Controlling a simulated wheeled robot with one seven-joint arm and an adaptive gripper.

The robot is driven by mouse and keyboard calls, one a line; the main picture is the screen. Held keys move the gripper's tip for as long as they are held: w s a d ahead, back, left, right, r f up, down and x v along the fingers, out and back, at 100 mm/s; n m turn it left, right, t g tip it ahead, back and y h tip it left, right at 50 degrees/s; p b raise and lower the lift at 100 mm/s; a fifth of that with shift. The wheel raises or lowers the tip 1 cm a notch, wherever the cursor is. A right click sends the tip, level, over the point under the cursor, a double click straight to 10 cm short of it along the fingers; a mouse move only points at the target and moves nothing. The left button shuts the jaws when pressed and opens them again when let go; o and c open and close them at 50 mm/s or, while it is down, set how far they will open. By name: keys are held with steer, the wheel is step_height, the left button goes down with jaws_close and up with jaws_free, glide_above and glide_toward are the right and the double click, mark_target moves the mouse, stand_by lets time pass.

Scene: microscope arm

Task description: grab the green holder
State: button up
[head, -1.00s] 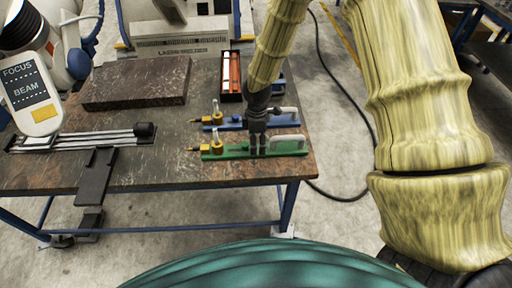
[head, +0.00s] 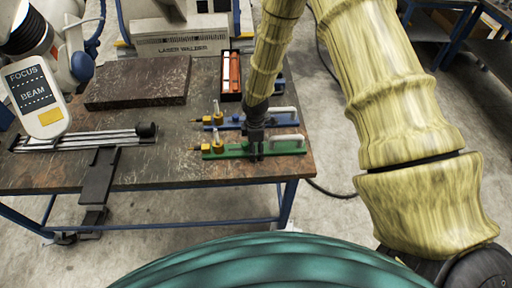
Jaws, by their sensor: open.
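The green holder (head: 231,150) lies flat at the front right of the brown table. It has a long green base, a brass fitting at its left end and a pale grey handle on its right part. My gripper (head: 256,155) points down over the middle of the green holder, just left of the handle. Its dark fingers are open and reach down to about the base; whether they touch it I cannot tell. The gripper hides a short middle part of the holder.
A similar blue holder (head: 231,123) lies close behind the green one, partly behind my gripper. A dark stone slab (head: 138,82) and a rail device (head: 85,141) are on the left. The table's (head: 190,177) front edge is close.

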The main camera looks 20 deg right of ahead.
steer(key=c, duration=1.7)
steer(key=shift+w+r, duration=0.1)
steer(key=shift+r, duration=0.05)
